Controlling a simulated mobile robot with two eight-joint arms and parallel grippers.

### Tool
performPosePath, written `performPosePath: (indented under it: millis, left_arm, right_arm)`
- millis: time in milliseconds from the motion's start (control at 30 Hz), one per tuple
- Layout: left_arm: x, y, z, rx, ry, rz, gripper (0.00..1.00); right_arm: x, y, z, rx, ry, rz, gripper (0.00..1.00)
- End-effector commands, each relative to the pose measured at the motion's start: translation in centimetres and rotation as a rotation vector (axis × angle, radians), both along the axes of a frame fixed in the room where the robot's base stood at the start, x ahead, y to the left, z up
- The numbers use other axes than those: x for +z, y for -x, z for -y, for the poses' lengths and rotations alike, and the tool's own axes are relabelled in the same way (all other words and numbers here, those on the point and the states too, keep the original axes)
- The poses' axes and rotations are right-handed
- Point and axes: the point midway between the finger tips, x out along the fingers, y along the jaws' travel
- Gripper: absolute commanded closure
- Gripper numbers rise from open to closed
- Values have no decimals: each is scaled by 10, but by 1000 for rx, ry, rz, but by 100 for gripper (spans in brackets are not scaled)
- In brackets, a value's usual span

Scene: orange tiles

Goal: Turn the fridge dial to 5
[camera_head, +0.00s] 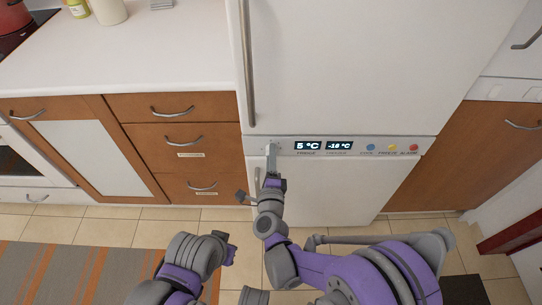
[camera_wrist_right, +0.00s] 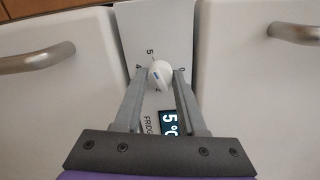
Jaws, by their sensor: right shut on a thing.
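The fridge dial (camera_wrist_right: 161,74) is a small white round knob with a blue mark on the fridge's control strip (camera_head: 355,147). In the right wrist view, printed numbers ring it, with 5 above it and 4 to its left. I cannot tell which number the mark points to. My right gripper (camera_wrist_right: 160,78) is shut on the dial, one finger on each side. In the head view my right gripper (camera_head: 271,153) reaches up to the strip's left end and hides the dial. The fridge display (camera_head: 307,146) reads 5 °C.
A second display (camera_head: 340,146) reads -18 °C. Blue, yellow and red buttons (camera_head: 392,147) sit to its right. Wooden drawers (camera_head: 178,148) stand to the left.

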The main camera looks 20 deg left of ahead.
Motion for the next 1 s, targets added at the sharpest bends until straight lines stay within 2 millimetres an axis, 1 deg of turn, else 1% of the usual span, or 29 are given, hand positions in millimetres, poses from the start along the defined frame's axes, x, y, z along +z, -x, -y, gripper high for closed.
performPosePath:
  millis: [367,400,467,500,567,867,967,1000]
  left_arm:
    - [0,0,0,0,0,0,100]
    - [0,0,0,0,0,0,100]
    - [0,0,0,0,0,0,100]
    - [0,0,0,0,0,0,100]
    - [0,0,0,0,0,0,100]
    - [0,0,0,0,0,0,100]
    - [1,0,0,0,0,0,100]
    - [2,0,0,0,0,1,100]
  right_arm:
    - [0,0,0,0,-6,-2,100]
    - [0,0,0,0,-6,-2,58]
    - [0,0,0,0,-6,-2,48]
    - [0,0,0,0,-6,-2,40]
    - [0,0,0,0,-5,-1,30]
    - [0,1,0,0,-5,-1,30]
    - [0,8,2,1,-6,-1,30]
    - [0,14,3,1,-6,-1,30]
